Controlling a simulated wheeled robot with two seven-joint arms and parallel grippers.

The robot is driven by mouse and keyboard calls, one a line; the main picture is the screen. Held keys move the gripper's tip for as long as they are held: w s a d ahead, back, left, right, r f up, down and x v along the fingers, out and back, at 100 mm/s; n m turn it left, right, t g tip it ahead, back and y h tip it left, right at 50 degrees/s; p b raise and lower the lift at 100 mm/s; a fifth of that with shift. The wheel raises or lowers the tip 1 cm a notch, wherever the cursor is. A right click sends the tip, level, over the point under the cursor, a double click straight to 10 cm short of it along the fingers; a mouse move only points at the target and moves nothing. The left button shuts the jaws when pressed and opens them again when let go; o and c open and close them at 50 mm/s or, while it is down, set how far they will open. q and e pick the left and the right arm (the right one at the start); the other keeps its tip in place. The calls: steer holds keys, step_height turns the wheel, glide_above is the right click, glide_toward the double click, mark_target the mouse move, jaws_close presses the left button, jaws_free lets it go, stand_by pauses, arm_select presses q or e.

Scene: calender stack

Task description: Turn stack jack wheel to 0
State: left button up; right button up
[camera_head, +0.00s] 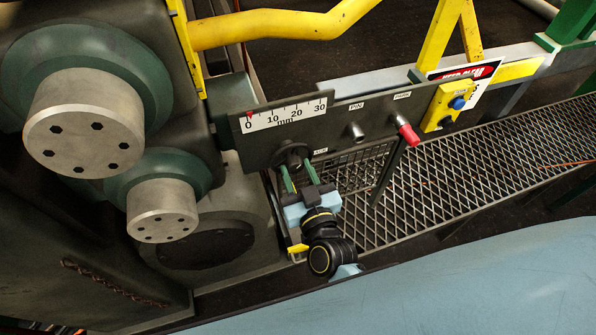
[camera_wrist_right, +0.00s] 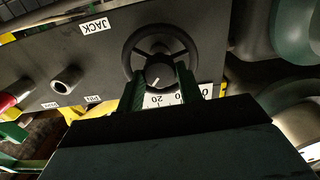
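The dark jack wheel (camera_head: 293,152) is on the grey panel, under the mm scale (camera_head: 284,113). The scale's red pointer is at the 0 mark. In the right wrist view the wheel (camera_wrist_right: 160,38) shows a round rim, spokes and a hub with a white line. My right gripper (camera_head: 295,166) is at the wheel from below, its green fingers apart. In the right wrist view its fingertips (camera_wrist_right: 161,76) overlap the wheel's lower part, one on each side of the hub. I cannot tell whether they touch it. My left gripper is not in view.
A plug labelled PIN (camera_head: 357,131), a red-capped knob (camera_head: 408,134) and a yellow box with a blue button (camera_head: 450,104) are along the panel to the right. Large round shaft ends (camera_head: 84,122) stand at left. A mesh walkway (camera_head: 480,150) runs below the panel.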

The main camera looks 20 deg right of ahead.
steer(key=shift+c, duration=1.2)
steer(key=shift+m, duration=0.3)
steer(key=m+p, duration=0.1)
steer(key=m, duration=0.2)
steer(key=m+p, duration=0.1)
steer(key=m, duration=0.4)
steer(key=shift+m, duration=0.5)
steer(key=o, duration=1)
